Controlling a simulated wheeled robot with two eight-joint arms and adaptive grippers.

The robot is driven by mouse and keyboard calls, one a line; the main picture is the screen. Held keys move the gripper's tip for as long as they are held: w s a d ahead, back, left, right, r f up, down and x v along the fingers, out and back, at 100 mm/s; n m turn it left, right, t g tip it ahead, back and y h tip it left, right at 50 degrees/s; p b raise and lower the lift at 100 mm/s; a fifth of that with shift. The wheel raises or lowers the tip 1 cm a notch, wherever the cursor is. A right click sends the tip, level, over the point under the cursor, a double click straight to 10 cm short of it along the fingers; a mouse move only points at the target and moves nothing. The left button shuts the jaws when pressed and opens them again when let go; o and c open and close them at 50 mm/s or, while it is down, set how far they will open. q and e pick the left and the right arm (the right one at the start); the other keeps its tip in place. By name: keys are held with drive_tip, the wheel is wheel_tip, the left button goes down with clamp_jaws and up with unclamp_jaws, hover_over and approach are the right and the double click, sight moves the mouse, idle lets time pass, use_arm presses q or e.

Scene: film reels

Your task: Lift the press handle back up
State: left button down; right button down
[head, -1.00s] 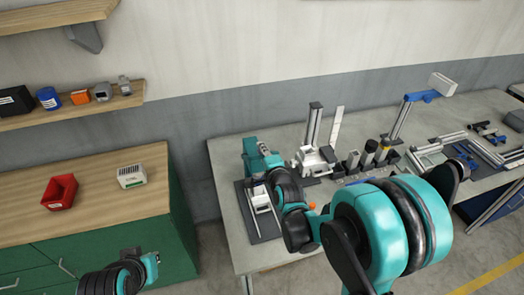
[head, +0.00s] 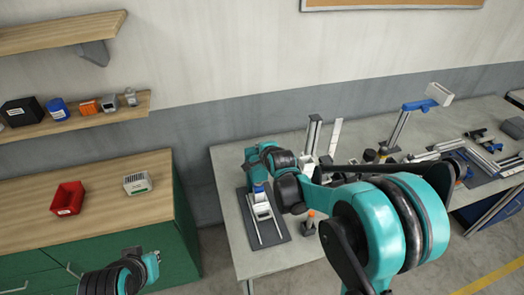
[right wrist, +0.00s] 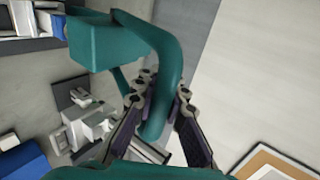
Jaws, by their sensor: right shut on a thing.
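A small white device with a blue top (head: 260,190) stands on a dark board (head: 283,235) at the left end of the grey table. It appears to be the press. My right wrist is behind and beside it in the head view, where my arm hides the gripper's grip. The press handle is hard to make out. My left arm is at the lower left, its gripper not clearly seen.
An orange-topped item (head: 310,220) stands right of the board, near my right arm. An upright metal column (head: 313,132) and a blue-headed stand (head: 428,104) are further right. A red bin (head: 67,198) and a pale box (head: 137,183) sit on the left cabinet.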

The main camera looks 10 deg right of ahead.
drive_tip(key=w+g, duration=0.1)
drive_tip(key=w, duration=0.1)
drive_tip(key=w+r+g+p, duration=0.1)
drive_tip(key=w+g, duration=0.1)
drive_tip(key=w, duration=0.1)
drive_tip(key=shift+a, duration=0.1)
drive_tip(key=shift+w, duration=0.2)
idle(0.4)
drive_tip(key=c, duration=1.9)
unclamp_jaws()
drive_tip(key=o, duration=0.3)
drive_tip(key=shift+w, duration=0.1)
drive_tip(key=shift+w+f, duration=0.1)
